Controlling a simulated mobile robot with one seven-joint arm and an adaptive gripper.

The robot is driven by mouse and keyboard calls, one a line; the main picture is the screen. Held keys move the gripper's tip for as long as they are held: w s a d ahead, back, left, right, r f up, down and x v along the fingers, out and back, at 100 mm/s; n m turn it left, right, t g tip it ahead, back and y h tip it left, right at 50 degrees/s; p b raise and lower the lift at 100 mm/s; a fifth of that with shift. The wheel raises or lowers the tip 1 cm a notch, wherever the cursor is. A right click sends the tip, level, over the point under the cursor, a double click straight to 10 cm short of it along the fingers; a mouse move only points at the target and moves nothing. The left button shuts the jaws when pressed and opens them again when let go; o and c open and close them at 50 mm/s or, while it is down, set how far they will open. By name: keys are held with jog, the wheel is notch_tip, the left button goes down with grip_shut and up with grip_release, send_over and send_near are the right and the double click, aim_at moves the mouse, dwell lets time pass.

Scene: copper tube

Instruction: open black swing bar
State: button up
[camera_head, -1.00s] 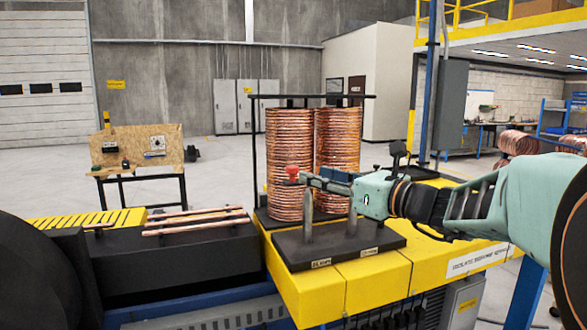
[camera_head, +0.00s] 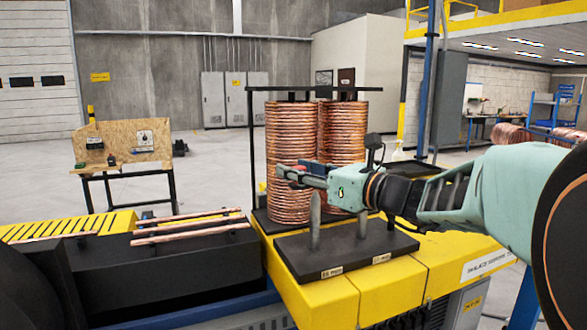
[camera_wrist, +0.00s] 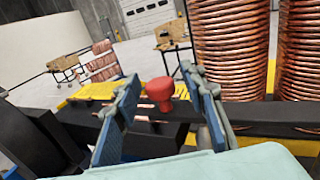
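A black frame stands at the copper coils, with a thin upright (camera_head: 253,150) at left and a level top bar (camera_head: 315,89). I cannot tell which black part is the swing bar. My gripper (camera_head: 290,169) is in front of the coils, well below the top bar, pointing left. In the wrist view its two blue-grey fingers (camera_wrist: 158,80) are apart, with a red knob (camera_wrist: 160,92) between or just beyond them. The knob looks clear of the left finger and close to the right one. I cannot make out the knob in the head view.
Two tall copper coils (camera_head: 290,150) stand close behind my gripper. Two grey pegs rise from a black plate (camera_head: 345,245) below it. Copper tubes (camera_head: 190,232) lie on a black block at left. The yellow bench (camera_head: 320,300) carries the plate.

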jog(key=shift+c, duration=0.7)
grip_shut()
jog(key=shift+s+d, duration=0.1)
